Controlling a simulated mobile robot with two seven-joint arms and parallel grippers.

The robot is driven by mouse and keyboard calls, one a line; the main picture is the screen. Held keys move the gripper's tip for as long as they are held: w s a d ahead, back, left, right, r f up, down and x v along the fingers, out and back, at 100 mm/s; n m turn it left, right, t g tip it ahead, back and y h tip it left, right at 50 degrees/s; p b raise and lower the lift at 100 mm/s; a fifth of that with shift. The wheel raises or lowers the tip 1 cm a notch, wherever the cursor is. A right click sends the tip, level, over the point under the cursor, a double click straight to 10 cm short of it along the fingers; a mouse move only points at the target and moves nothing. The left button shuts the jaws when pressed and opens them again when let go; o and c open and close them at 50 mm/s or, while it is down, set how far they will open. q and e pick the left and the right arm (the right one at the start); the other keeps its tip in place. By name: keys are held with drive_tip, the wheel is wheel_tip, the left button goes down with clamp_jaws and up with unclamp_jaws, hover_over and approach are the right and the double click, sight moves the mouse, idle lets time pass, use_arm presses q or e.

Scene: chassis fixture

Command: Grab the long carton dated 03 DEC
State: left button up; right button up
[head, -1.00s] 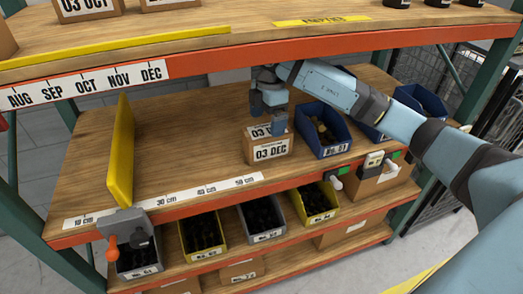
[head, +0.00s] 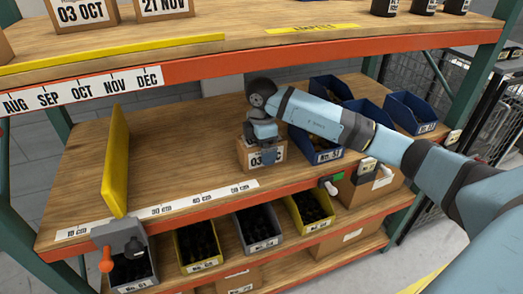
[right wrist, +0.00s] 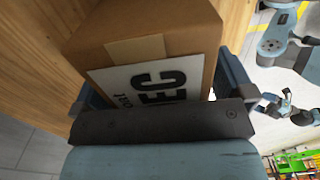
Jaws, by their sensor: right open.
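A brown carton (head: 243,158) stands on the middle shelf, left of the blue bins, with a white front label. My right gripper (right wrist: 160,88) is open, with one finger on each side of the carton. I cannot tell whether the fingers touch it. The carton's length is hard to judge.
Blue bins (head: 402,104) stand right of the carton. A yellow divider (head: 116,165) stands at the left of the shelf, with bare wood between. The upper shelf's orange beam (head: 230,62) runs above; it holds cartons dated 03 OCT (head: 82,12) and 21 NOV (head: 163,6).

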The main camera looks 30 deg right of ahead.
drive_tip(key=shift+r, duration=0.1)
drive_tip(key=c, duration=1.1)
drive_tip(key=shift+c, duration=0.8)
drive_tip(key=shift+r, duration=0.1)
